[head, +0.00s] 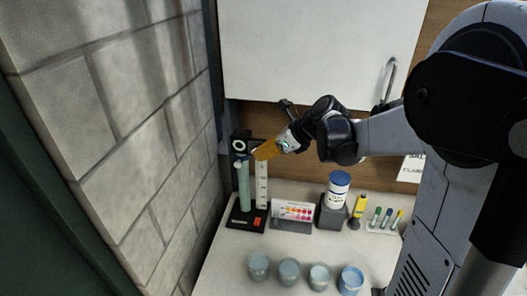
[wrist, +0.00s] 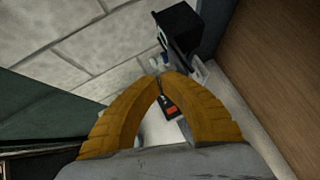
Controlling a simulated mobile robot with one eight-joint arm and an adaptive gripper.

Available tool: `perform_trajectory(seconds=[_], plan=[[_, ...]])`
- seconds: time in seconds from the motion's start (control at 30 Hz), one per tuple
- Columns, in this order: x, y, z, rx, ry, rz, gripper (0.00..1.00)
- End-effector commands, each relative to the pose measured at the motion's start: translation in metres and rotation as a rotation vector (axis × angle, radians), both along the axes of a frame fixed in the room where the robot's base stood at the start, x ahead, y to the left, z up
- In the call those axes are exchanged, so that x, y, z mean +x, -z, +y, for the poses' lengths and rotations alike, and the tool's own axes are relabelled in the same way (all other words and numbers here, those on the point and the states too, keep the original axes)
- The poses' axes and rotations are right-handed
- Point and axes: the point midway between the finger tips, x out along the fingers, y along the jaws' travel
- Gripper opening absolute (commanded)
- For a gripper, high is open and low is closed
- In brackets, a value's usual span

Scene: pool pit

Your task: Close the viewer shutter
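The viewer (head: 241,146) is a black stand at the back left of the counter, with a pale ring on its head, a green tube, a white marked strip and a black base with an orange patch. In the wrist view its black head (wrist: 181,28) is at the top and its base lies beyond my fingers. My gripper (head: 257,155) has yellow fingers beside the viewer head, close to the tube top and strip. In the wrist view its fingertips (wrist: 161,77) meet, with nothing clearly held. I cannot make out the shutter or any contact with it.
A grey block wall (head: 140,130) is close on the left. A white cabinet (head: 310,50) hangs above. To the viewer's right stand a colour chart (head: 293,211), a blue-lidded bottle (head: 338,190), a yellow tool (head: 358,208) and small vials. Several cups (head: 289,271) line the front.

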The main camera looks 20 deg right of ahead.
Motion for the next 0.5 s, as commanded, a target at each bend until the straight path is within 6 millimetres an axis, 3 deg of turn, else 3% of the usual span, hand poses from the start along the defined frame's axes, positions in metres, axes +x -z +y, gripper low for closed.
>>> perform_trajectory(seconds=[0.27, 0.5], plan=[[0.003, 0.000, 0.005, -0.001, -0.003, -0.001, 0.00], [0.028, 0.001, 0.044, -0.001, -0.005, -0.001, 0.00]])
